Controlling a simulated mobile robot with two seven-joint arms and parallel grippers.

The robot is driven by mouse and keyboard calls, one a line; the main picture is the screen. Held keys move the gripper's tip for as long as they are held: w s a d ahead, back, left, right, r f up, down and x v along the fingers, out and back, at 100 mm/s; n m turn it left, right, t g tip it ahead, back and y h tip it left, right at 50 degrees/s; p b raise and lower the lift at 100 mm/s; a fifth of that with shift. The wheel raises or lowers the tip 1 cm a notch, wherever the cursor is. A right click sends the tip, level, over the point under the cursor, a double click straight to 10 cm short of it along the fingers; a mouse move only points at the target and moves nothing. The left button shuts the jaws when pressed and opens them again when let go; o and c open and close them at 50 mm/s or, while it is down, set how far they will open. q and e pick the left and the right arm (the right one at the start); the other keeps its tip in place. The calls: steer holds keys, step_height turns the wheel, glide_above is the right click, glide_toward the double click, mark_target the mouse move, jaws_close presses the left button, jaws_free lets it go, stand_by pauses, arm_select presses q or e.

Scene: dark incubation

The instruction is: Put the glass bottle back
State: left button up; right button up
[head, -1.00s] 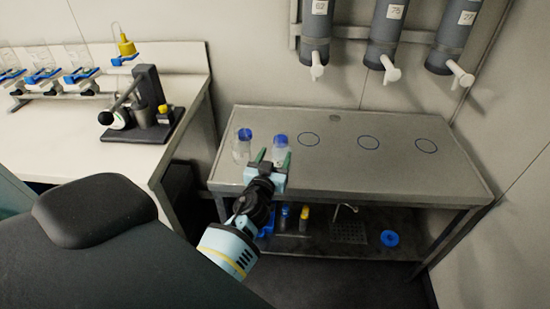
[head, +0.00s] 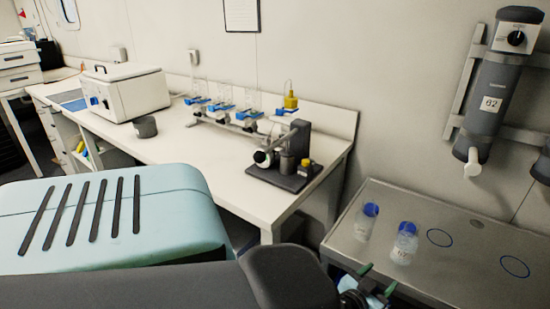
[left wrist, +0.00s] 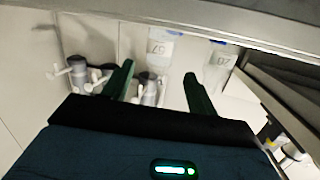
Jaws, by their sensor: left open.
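Two clear glass bottles with blue caps stand upright on the grey metal table (head: 455,275) at the right. The left bottle (head: 366,224) is set slightly farther back; the right bottle (head: 403,246) has a label too blurred to read surely. Both bottles (left wrist: 160,45) (left wrist: 218,66) also show in the left wrist view, beyond my fingers. My left gripper (head: 378,281) is at the table's near edge, in front of the right bottle. Its green fingers (left wrist: 159,70) are open with nothing held between them. My right gripper is not in view.
Blue rings (head: 440,237) (head: 515,266) mark bare spots on the table. A grey wall dispenser (head: 490,90) with a white tap hangs above it. A white bench (head: 215,165) at left carries a white box-shaped device (head: 125,90) and a dark stand (head: 285,175).

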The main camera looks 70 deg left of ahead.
arm_select(q)
steer(key=s+d+f+m+g+h, duration=0.1)
steer(key=s+d+f, duration=0.1)
steer(key=s+f, duration=0.35)
steer(key=s+d+f+m+g+h, duration=0.1)
steer(key=s+d+f+g, duration=0.15)
steer(key=s, duration=0.55)
steer(key=s+d+f+m+g+h, duration=0.1)
steer(key=s+d+f, duration=0.25)
steer(key=s, duration=0.35)
steer(key=s+d+f+g+h, duration=0.1)
steer(key=s+d, duration=0.2)
steer(key=s, duration=0.5)
steer(key=s+d+f+m+g+h, duration=0.1)
steer(key=s+d+f+g+h, duration=0.1)
steer(key=s, duration=0.6)
steer(key=shift+s+d, duration=0.2)
steer(key=shift+d, duration=0.4)
